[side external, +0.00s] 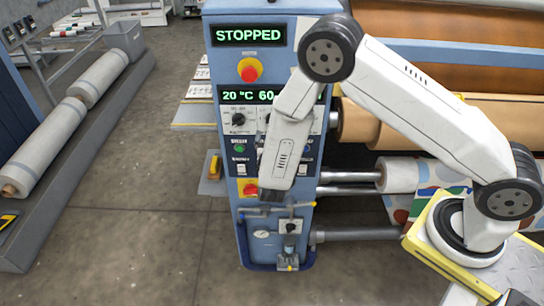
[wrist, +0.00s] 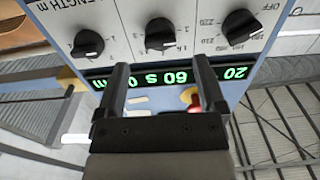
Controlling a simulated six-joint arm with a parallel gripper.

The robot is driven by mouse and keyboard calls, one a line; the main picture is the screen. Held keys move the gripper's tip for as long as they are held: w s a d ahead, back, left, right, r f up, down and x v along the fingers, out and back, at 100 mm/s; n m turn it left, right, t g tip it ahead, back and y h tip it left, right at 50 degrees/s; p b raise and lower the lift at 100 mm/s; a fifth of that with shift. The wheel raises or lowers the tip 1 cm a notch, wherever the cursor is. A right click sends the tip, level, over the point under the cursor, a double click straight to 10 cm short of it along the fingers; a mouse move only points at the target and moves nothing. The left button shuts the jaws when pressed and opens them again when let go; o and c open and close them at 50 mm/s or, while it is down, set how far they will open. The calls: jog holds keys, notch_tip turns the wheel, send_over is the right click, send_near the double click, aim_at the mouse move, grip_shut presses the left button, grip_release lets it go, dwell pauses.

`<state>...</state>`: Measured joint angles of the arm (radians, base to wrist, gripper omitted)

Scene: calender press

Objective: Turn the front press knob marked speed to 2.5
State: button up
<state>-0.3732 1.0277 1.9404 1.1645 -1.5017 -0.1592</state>
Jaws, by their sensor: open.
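In the wrist view the front panel is seen upside down, with three black knobs in a row: a left knob (wrist: 88,43) beside the words LENGTH m, a middle knob (wrist: 160,34), and a right knob (wrist: 241,26) with OFF and numbers such as 220 around it. The middle knob's name is out of view, and I cannot read the word speed on any of them. My gripper (wrist: 160,72) is open and empty, its fingertips showing below the middle knob over the green display. In the side view one knob (side external: 238,119) shows; my arm hides the others.
The blue press column (side external: 222,65) carries a STOPPED display (side external: 249,35), a red stop button (side external: 249,70) and a lower display (side external: 240,96) reading 20 °C and 60. A green button (side external: 239,148) sits under the knobs.

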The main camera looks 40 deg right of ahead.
jog(key=shift+x, duration=2.5)
grip_shut()
